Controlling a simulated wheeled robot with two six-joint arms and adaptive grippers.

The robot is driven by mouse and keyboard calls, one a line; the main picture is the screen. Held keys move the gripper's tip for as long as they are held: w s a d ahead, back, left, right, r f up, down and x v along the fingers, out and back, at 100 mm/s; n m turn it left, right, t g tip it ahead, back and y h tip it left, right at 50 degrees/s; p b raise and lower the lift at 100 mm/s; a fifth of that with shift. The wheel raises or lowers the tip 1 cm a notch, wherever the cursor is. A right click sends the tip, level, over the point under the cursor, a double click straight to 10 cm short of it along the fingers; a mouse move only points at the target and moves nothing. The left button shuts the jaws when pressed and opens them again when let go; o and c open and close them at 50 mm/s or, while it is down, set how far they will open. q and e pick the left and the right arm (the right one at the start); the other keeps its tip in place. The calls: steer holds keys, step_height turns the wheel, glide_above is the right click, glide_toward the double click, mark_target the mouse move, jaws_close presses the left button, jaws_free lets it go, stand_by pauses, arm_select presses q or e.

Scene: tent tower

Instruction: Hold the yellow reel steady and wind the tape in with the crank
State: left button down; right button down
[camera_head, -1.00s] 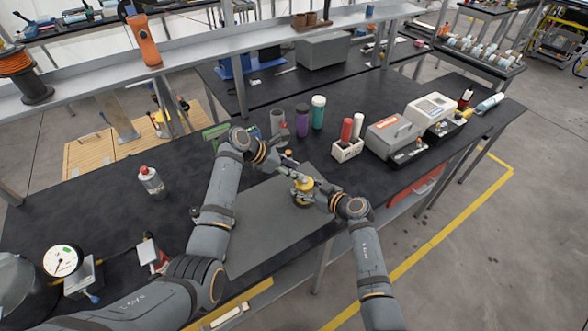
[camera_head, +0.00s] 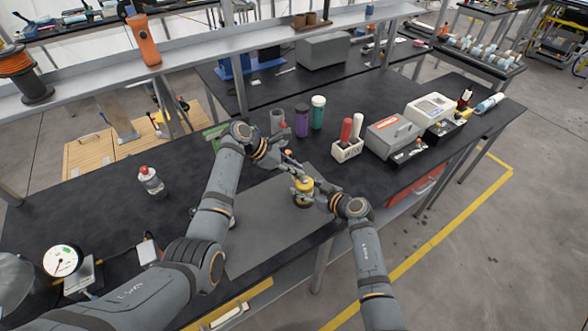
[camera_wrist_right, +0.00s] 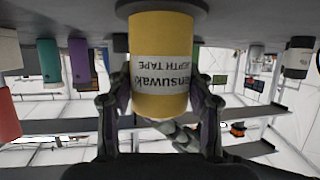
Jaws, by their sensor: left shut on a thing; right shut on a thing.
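The yellow reel (camera_head: 303,187) stands upright near the front edge of the dark workbench, over a grey mat (camera_head: 262,228). In the right wrist view the reel (camera_wrist_right: 160,62) appears upside down, with a white label reading DEPTH TAPE. My right gripper (camera_wrist_right: 158,105) has its fingers on both sides of the reel and is shut on it. My left gripper (camera_head: 293,170) comes in from the upper left and is shut at the top of the reel, where the crank is. The crank itself is mostly hidden by the fingers, and the tape cannot be made out.
Behind the reel stand a purple bottle (camera_head: 302,120), a teal bottle (camera_head: 318,112) and a white holder (camera_head: 346,151) with red and white bottles. A grey toolbox (camera_head: 391,137) is to the right.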

arm_select(q)
steer(key=shift+w+d+m+g, duration=0.15)
steer(key=shift+w+m+g, duration=0.1)
steer(key=shift+m+g, duration=0.4)
steer(key=shift+w+d+m+g, duration=0.1)
steer(key=shift+w+m+g, duration=0.1)
steer(key=shift+m+g, duration=0.4)
steer(key=c, duration=1.3)
jaws_free()
steer(key=v, duration=1.2)
steer(key=shift+s+a, duration=0.1)
steer(key=shift+s, duration=0.1)
